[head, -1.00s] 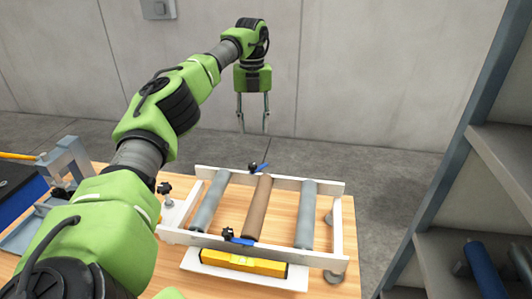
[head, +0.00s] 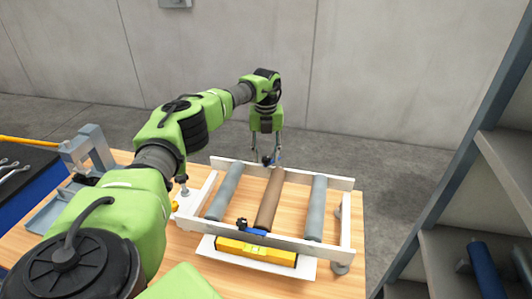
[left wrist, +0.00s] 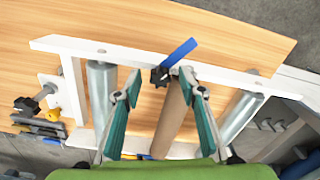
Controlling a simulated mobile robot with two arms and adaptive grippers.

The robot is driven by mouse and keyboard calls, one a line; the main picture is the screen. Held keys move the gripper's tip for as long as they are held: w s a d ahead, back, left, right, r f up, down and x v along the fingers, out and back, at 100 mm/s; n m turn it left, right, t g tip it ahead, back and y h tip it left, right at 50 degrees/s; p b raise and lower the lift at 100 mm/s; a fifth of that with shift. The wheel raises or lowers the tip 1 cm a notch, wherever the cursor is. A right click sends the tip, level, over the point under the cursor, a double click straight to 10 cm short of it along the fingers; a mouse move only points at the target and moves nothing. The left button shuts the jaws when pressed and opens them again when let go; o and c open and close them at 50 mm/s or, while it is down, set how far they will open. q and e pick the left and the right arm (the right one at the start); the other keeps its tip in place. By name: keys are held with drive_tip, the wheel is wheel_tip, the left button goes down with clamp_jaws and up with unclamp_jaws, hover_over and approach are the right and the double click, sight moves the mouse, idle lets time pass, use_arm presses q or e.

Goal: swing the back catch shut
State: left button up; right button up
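The back catch (head: 278,157) is a blue lever on a black pivot at the back white rail (head: 225,163), by the far end of the brown roller (head: 271,195). In the left wrist view its blue lever (left wrist: 180,52) sticks out from the rail, pointing away from the rollers and slightly right. My left gripper (head: 267,159) points down at the back rail. In the left wrist view its fingers (left wrist: 160,84) are spread, with the black pivot between the tips; contact cannot be told. My right gripper is not in view.
The front catch (head: 256,232) lies along the front rail (head: 300,242). A yellow level (head: 256,252) lies before it. Two grey rollers (head: 225,190) (head: 316,207) flank the brown one. A grey shelf (head: 450,190) stands at right.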

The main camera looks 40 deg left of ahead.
use_arm(q)
clamp_jaws()
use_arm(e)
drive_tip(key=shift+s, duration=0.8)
